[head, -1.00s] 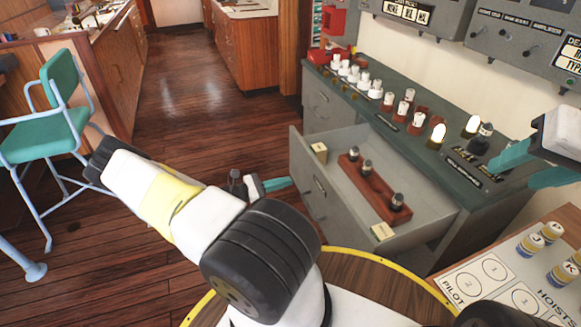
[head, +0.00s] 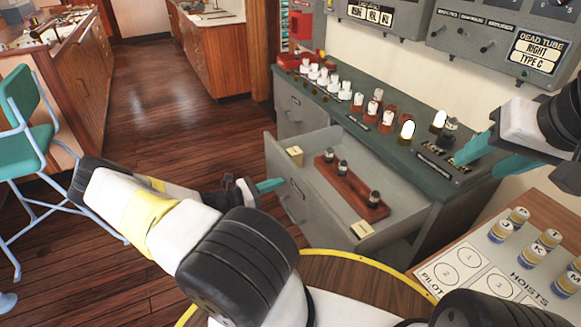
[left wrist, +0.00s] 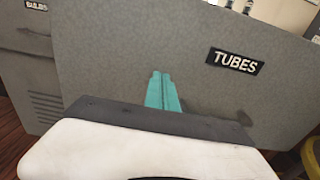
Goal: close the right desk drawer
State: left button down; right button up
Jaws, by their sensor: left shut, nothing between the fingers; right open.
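The open grey desk drawer (head: 315,215) sticks out of the right part of the green-topped desk. It holds a red-brown rack with several dark tubes and two small cream boxes. Its front (left wrist: 130,60), labelled TUBES, fills most of the left wrist view. My left gripper (head: 270,185) is shut and empty, with its teal fingers (left wrist: 159,90) pointing at the drawer front near its middle. I cannot tell whether the fingertips touch it. My right gripper (head: 492,157) is open and empty near the desk's right end.
Bulbs and tubes stand along the desk top (head: 385,145). A closed drawer front labelled BULBS (left wrist: 30,50) is left of the open one. A hoists board (head: 480,270) with several jars lies at right. A green chair (head: 25,120) stands at left. The floor between is clear.

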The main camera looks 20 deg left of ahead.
aim_at(337, 162)
pick_arm(q)
jog(key=x, duration=2.8)
jog(key=shift+w+d, duration=0.15)
jog(key=shift+w, duration=0.05)
jog(key=shift+w+d+r, duration=0.1)
jog(key=shift+w+d, duration=0.05)
jog(key=shift+w, duration=0.05)
jog(key=shift+r, duration=0.1)
